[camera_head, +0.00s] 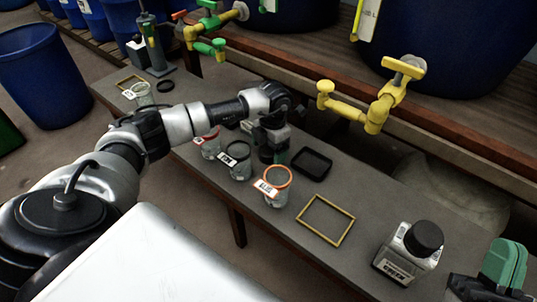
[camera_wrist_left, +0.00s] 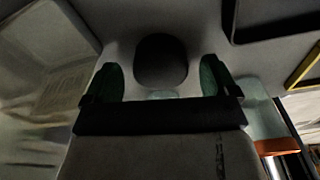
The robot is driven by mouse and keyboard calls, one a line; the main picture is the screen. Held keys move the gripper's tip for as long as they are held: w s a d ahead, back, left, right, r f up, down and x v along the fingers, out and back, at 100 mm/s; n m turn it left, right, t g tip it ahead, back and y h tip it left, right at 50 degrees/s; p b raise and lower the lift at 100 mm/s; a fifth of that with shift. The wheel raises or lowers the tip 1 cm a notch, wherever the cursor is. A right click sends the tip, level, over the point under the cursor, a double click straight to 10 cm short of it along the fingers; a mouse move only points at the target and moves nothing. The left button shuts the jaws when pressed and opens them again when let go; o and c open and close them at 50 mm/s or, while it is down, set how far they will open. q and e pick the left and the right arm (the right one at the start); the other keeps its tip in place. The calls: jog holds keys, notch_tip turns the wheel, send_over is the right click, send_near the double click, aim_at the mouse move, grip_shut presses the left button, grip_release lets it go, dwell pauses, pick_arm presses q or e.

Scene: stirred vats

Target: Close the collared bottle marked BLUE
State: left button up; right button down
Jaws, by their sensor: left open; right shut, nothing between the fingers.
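Several clear jars with coloured collars and white labels stand on the grey bench. An orange-collared jar (camera_head: 276,192) is nearest, with a black-collared jar (camera_head: 238,165) and a red-collared jar (camera_head: 208,146) to its left. Their label words are too small to read surely. My left gripper (camera_head: 275,158) is open and points down just behind the orange-collared jar. In the left wrist view its green fingertips (camera_wrist_left: 160,82) are either side of a dark rounded piece (camera_wrist_left: 160,58), apart from it. The orange collar (camera_wrist_left: 278,147) shows at lower right there. My right gripper (camera_head: 505,265) is shut at the right edge.
A black tray (camera_head: 312,162) and a yellow frame (camera_head: 325,220) lie on the bench (camera_head: 290,235). A white canister with a black cap (camera_head: 425,237) stands at right. Yellow taps (camera_head: 375,110) jut out over the bench's back edge. Another jar (camera_head: 143,94) stands far left.

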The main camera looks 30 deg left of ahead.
aim_at(269, 150)
pick_arm(q)
jog(key=shift+f, duration=0.6)
pick_arm(e)
jog(key=shift+s+r+t+y, duration=0.4)
jog(key=shift+s+r+t, duration=0.05)
jog(key=shift+s+t, duration=0.05)
pick_arm(q)
jog(key=shift+c, duration=0.5)
jog(key=c, duration=0.9)
jog(key=shift+r, duration=0.15)
pick_arm(e)
jog(key=shift+w, duration=0.1)
